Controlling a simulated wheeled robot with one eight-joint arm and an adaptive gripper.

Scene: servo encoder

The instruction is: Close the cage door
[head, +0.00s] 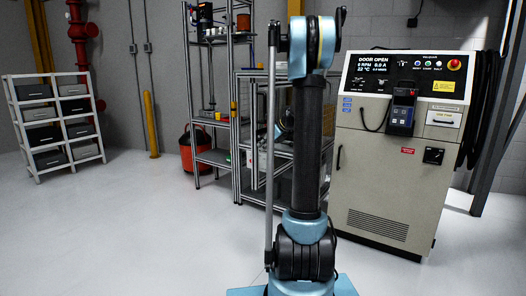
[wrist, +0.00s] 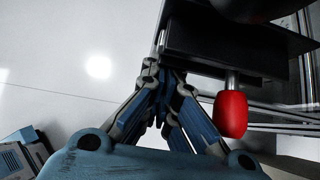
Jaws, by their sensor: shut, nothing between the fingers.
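In the head view an aluminium-framed cage (head: 238,130) stands behind my arm, at the middle. My arm covers much of it, and I cannot clearly tell which part of the frame is its door. The cabinet display (head: 385,62) reads "DOOR OPEN". My gripper (wrist: 168,76) shows in the wrist view, its fingers drawn together and empty. A red rounded knob (wrist: 230,114) on a short light stem is to the right of the fingers, apart from them. A dark flat plate (wrist: 215,42) lies just past the fingertips; contact cannot be told. My gripper is not discernible in the head view.
The beige control cabinet (head: 395,165) with a hand-held unit (head: 402,110) stands at right. A tall open shelf rack (head: 212,75) and red bucket (head: 197,148) are left of my arm. A white bin rack (head: 55,122) stands far left. The left and front floor is clear.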

